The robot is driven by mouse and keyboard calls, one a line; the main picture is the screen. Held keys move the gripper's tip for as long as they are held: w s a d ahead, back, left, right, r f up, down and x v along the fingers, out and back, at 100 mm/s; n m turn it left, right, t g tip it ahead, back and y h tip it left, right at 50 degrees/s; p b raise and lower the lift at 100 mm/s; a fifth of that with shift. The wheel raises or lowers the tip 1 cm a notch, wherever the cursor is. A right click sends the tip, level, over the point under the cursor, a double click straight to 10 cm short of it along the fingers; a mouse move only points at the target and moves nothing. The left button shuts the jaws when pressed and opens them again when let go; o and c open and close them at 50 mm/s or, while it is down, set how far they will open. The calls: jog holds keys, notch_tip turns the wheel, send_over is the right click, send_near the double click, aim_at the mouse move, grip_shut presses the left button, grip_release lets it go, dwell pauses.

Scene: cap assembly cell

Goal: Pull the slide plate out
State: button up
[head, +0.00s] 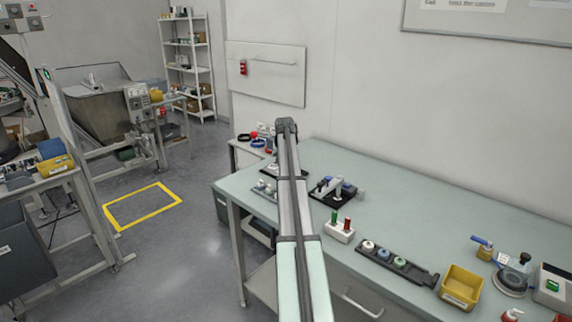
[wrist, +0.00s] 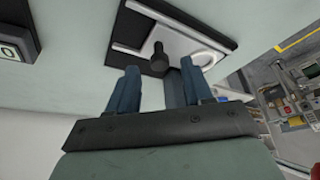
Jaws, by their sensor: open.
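The slide plate (wrist: 183,28) is a pale metal plate in a black base (wrist: 222,30), at the top of the wrist view. A dark upright knob (wrist: 158,58) stands by it. My gripper (wrist: 158,70) is open, with its blue fingers on either side of the knob in the picture. I see a gap between the knob and each finger; I cannot tell how deep the knob sits between them. In the head view my arm hides the gripper and most of this fixture; a pale and black piece (head: 270,168) shows just left of the arm.
On the pale green bench (head: 420,225) stand a black fixture with a lever (head: 333,190), a white block with red and green pegs (head: 340,230), a black cap rail (head: 392,262) and a yellow bin (head: 461,287). A dark box (wrist: 15,40) shows at left in the wrist view.

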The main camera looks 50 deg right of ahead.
jog(key=shift+w+d+f, duration=0.15)
jog(key=shift+d+f, duration=0.05)
jog(key=shift+f, duration=0.4)
grip_shut()
dwell(0.4)
